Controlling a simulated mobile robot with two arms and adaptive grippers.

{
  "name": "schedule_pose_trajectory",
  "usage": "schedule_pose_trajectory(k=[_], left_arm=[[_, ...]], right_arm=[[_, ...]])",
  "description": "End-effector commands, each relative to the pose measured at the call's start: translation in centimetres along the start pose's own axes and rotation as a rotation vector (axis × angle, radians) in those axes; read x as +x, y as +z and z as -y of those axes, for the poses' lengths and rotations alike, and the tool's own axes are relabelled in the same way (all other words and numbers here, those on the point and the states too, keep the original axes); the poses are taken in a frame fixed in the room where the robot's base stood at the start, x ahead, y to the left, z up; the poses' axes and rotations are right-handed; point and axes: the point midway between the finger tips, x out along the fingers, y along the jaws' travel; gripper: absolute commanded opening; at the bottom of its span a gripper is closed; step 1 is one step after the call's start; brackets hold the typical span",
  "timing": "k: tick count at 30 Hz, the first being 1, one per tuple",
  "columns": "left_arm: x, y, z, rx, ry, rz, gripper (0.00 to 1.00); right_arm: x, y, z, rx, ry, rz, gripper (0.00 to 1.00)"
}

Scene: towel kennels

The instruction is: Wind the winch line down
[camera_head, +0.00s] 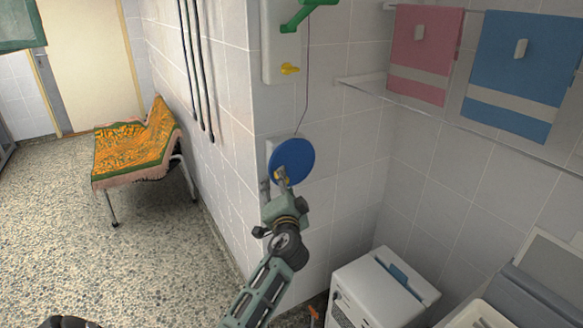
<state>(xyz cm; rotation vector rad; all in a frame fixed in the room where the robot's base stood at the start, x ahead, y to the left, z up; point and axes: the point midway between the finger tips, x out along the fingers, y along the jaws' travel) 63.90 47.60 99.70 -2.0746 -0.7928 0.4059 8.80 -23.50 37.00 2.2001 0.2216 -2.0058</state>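A blue disc (297,157) is mounted low on a white plate near the tiled wall corner. A small yellow part shows at its lower left edge, mostly covered by my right gripper. My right gripper (282,178) reaches up to the disc, its fingertips at this yellow part; whether they are closed on it is too small to tell. A thin dark line (306,95) runs from above down to behind the disc. Above, a white panel (272,45) carries a green crank (299,17) and a yellow knob (289,69). My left gripper is not clearly visible.
Pink (425,40) and blue (516,55) towels hang on rails at right. A white cabinet (372,285) stands below right. A bench with an orange-green cloth (133,147) stands at left on open speckled floor. Dark vertical pipes (196,75) run along the left wall.

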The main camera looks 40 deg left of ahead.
Motion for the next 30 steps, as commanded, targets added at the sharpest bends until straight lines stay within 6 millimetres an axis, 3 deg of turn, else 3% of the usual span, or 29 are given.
schedule_pose_trajectory(k=[15,25,30], left_arm=[[5.0,0.1,-0.1,-0.001,-0.001,0.001,0.50],[5.5,0.0,0.0,0.000,0.000,0.001,0.50],[5.5,0.0,0.0,0.000,0.000,0.001,0.35]], right_arm=[[2.1,0.3,0.0,0.000,0.000,0.001,0.40],[2.1,0.3,0.0,0.000,0.000,0.001,0.40],[2.1,0.3,0.0,0.000,0.000,0.000,0.40]])
